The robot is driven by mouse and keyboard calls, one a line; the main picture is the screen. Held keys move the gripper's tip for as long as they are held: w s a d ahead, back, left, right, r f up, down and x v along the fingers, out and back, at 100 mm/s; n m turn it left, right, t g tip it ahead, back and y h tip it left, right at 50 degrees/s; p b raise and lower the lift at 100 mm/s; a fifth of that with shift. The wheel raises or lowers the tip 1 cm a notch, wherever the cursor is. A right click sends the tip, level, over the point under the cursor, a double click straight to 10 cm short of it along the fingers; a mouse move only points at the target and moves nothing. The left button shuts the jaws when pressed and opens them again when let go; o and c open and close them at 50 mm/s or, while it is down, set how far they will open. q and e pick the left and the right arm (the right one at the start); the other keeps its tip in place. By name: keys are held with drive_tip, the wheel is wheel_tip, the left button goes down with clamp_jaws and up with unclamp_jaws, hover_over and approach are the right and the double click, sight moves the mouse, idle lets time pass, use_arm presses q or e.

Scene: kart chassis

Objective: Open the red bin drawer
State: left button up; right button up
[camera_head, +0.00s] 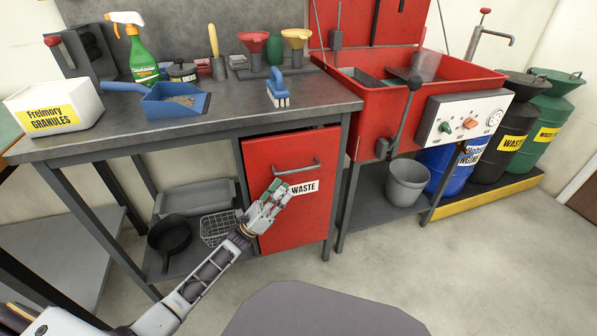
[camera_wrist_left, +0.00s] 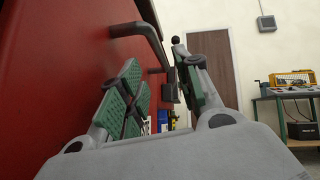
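The red bin drawer (camera_head: 305,218) is under the grey workbench, with its front flush with the frame, and carries a "WASTE" label (camera_head: 304,187). Its grey bar handle (camera_head: 298,169) is near the top of the front. My left gripper (camera_head: 274,192) is in front of the drawer, just below the handle's left part. In the left wrist view, the red front (camera_wrist_left: 55,55) fills the left, and the handle (camera_wrist_left: 150,42) reaches into the gap between my spread, green-padded fingers (camera_wrist_left: 160,82). Whether a finger touches the handle is unclear. My right gripper is not in view.
The bench top (camera_head: 330,100) holds a blue dustpan (camera_head: 175,104), a brush (camera_head: 278,92) and a spray bottle (camera_head: 140,55). A red wash basin (camera_head: 440,82) and grey bucket (camera_head: 406,181) stand right. Floor (camera_head: 430,265) before the drawer is largely clear.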

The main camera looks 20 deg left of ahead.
sight(299, 170)
use_arm(q)
drive_tip(key=b+x, duration=0.1)
drive_tip(key=x, duration=0.7)
drive_tip(key=shift+w+d+r, duration=0.25)
clamp_jaws()
